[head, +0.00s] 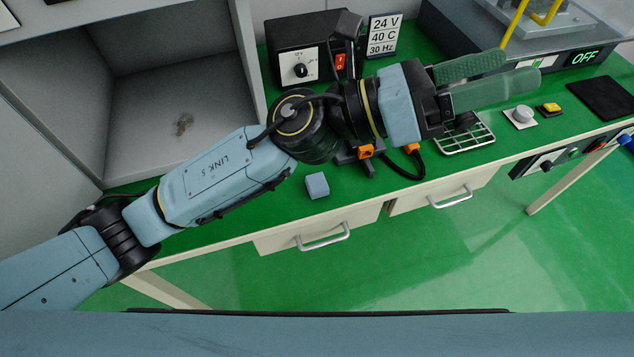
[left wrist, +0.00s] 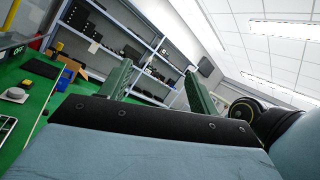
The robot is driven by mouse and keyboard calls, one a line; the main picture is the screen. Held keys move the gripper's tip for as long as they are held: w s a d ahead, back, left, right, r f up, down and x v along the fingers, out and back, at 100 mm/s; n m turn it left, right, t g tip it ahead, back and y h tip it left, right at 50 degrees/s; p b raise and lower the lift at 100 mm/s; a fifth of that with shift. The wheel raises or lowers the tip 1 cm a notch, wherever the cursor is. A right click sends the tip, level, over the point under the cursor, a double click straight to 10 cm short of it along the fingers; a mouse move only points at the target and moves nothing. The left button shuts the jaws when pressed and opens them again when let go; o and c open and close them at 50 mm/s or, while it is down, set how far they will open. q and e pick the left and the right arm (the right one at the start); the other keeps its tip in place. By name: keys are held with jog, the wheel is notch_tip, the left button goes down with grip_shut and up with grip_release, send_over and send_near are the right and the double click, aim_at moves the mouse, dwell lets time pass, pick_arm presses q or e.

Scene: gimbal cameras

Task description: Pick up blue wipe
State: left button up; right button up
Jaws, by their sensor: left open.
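A small blue-grey block (head: 317,185), the only loose blue thing on the green bench top, sits near its front edge in the head view; it looks like the blue wipe. My left gripper (head: 522,70) is open and empty, its green fingers pointing right above the bench, well to the right of the block. Its two fingers also show apart in the left wrist view (left wrist: 158,78), with nothing between them. The left forearm passes just behind and above the block. The block is not in the left wrist view. My right gripper is not in view.
A black box with a dial and red switch (head: 300,64) and a sign (head: 382,36) stand at the back. A wire rack (head: 466,139), a grey knob (head: 523,114) and a yellow button (head: 549,108) lie right. A grey open cabinet (head: 180,120) stands left.

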pick_arm(q)
jog(key=s+d+f+m+g+y, duration=0.25)
jog(key=f+m+g+y, duration=0.2)
jog(key=m, duration=0.25)
jog(key=m+t+y, duration=0.4)
jog(key=m+y, duration=0.8)
jog(key=y, duration=0.6)
send_near(317, 182)
jog(key=f, duration=0.2)
jog(key=shift+d+f, duration=0.25)
jog(key=shift+f, duration=0.15)
jog(key=shift+a+f, duration=0.1)
jog(key=shift+f, duration=2.8)
jog(key=c, duration=1.1)
